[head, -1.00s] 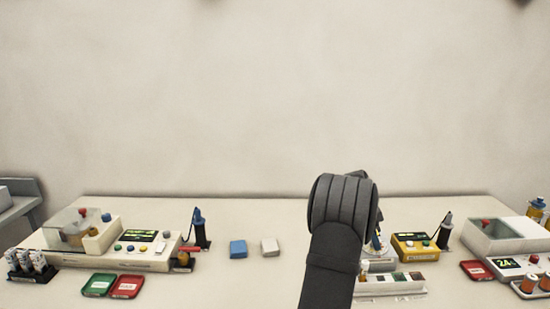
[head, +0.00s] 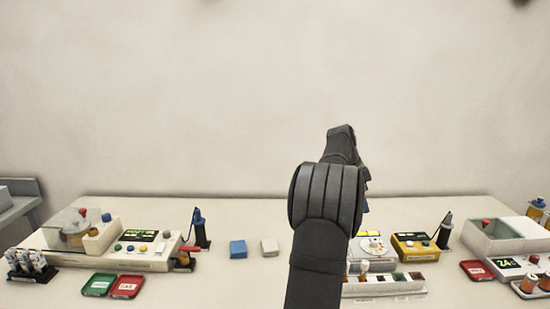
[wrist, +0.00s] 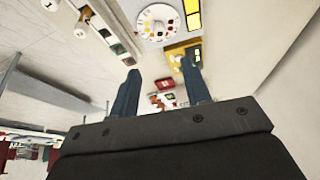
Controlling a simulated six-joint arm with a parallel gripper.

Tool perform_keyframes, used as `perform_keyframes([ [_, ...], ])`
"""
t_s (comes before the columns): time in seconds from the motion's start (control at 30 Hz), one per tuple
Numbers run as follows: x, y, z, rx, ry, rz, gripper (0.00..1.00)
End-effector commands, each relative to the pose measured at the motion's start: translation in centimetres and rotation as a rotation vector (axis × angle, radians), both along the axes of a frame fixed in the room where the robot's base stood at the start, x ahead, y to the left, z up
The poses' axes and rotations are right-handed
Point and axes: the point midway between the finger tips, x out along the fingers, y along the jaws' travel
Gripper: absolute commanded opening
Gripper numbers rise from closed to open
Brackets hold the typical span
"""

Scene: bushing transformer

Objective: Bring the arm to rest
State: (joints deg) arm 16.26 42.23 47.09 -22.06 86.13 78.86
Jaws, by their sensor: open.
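My arm (head: 324,225) rises from the bottom of the head view, right of the middle, and bends at a dark ribbed joint. Its far end reaches up and away above the table, in front of the wall. The fingers are hidden behind the arm in that view. In the wrist view my gripper (wrist: 160,95) shows two blue-grey fingers standing apart with nothing between them. It is open and empty, and touches nothing that I can see.
A white device with a round dial (head: 371,247) and a yellow instrument (head: 414,246) stand right of my arm. A long white strip (head: 385,284) lies before them. A blue block (head: 238,248) and a pale block (head: 270,247) lie left. The table front between red tray (head: 126,287) and arm is clear.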

Motion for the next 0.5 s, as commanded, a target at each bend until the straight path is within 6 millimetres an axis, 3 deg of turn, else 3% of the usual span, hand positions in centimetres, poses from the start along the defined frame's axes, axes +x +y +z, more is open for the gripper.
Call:
perform_keyframes([
  [0.13, 0.2, 1.3, 2.9, 0.0, -0.002, 0.002, 0.44],
  [0.5, -0.2, -1.9, -4.6, 0.001, 0.004, -0.002, 0.44],
])
